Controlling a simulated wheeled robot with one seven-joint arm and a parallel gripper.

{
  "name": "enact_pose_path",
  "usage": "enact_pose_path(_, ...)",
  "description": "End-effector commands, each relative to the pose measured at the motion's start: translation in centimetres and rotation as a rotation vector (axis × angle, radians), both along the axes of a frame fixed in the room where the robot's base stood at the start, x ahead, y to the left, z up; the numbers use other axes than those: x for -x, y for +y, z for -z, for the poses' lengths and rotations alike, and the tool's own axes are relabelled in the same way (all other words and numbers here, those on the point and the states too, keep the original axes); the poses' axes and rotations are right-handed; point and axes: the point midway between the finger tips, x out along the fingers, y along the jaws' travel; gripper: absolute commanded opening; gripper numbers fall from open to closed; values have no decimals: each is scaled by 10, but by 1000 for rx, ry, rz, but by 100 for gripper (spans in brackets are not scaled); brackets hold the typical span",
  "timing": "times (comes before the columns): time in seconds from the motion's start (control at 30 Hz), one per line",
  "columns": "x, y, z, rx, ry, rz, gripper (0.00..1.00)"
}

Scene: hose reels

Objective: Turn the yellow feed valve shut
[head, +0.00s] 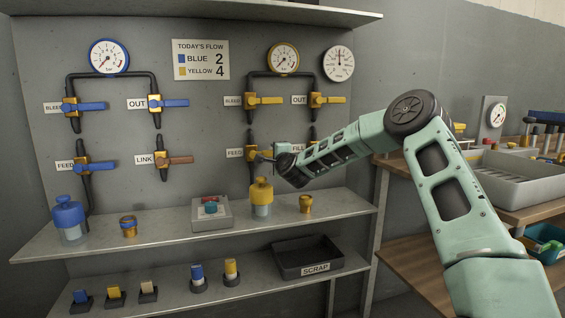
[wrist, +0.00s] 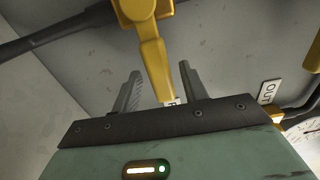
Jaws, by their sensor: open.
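The yellow feed valve (head: 252,153) is on the wall panel beside a FEED label, below the yellow bleed valve. Its yellow handle points right in the head view, across the upright dark pipe. My gripper (head: 272,156) is at the handle's right end, and the arm hides part of that area. In the wrist view a yellow handle (wrist: 152,58) runs down from its valve body between the two fingers of my gripper (wrist: 161,80). The fingers are apart, with a gap visible on each side of the handle. The handle's tip is near the palm.
A yellow-capped bottle (head: 262,198) stands on the shelf just under my gripper. The yellow bleed valve (head: 262,100) and yellow out valve (head: 325,100) are above. The FILL label (head: 298,148) is partly behind my arm. Blue valves (head: 88,106) are at left.

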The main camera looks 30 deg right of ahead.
Motion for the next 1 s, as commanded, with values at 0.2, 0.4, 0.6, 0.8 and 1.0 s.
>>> enact_pose_path(0.2,36,10,-1,3,3,-2,44)
enact_pose_path(0.4,79,22,0,3,4,-1,44)
enact_pose_path(0.6,121,35,0,2,4,-1,44)
enact_pose_path(0.8,149,42,1,1,3,0,44)
enact_pose_path(1.0,159,46,1,-1,3,-1,44)
